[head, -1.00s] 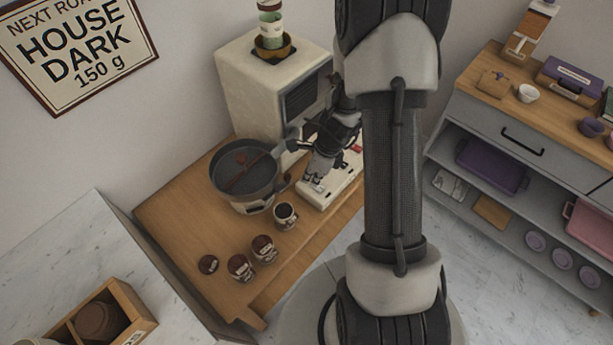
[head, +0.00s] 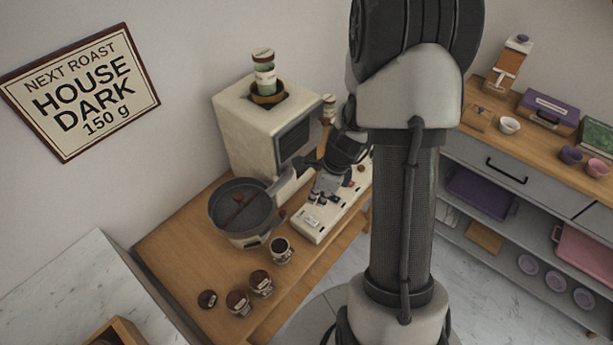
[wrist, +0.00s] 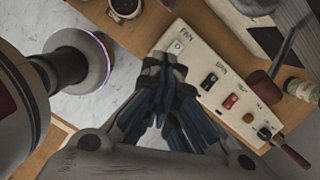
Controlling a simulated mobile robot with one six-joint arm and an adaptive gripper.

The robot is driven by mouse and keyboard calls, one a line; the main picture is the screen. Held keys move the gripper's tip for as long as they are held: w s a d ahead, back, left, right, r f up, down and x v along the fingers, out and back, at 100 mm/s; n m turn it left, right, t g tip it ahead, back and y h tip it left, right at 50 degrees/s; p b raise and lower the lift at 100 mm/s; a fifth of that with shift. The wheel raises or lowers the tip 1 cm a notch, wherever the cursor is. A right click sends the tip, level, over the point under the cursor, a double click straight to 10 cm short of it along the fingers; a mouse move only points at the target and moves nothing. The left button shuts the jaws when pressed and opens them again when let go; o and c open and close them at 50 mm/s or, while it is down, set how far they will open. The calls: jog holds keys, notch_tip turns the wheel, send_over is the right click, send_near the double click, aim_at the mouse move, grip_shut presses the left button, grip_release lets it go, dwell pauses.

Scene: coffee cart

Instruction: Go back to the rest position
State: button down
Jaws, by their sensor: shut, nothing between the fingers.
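My gripper (head: 322,196) is shut and empty, with its dark fingers together, above the white control panel (head: 312,229) on the wooden table. In the wrist view my gripper (wrist: 170,72) points at the panel's end marked FAN (wrist: 181,47). A red switch (wrist: 231,101) and other knobs line the panel (wrist: 210,68) beyond the fingers. The fingers hide part of the panel's near edge. I cannot tell how high above the panel they are. My arm covers the right middle of the head view.
A grey shelf unit (head: 510,165) is at right.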

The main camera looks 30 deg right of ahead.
jog(key=s+a+r+n+t+b, duration=0.1)
jog(key=s+a+r+n, duration=0.1)
jog(key=a+r+n, duration=0.45)
jog(key=s+a+r+n+b, duration=0.15)
jog(key=a+r+n, duration=0.25)
jog(key=r+n, duration=0.5)
jog(key=s+a+r+n+t+h, duration=0.1)
jog(key=s+a+r+n+h, duration=0.1)
jog(key=s+r+n, duration=0.6)
jog(key=s+a+n, duration=0.1)
jog(key=s+n, duration=0.2)
jog(key=s, duration=0.2)
jog(key=shift+r+t, duration=0.3)
jog(key=shift+t, duration=0.1)
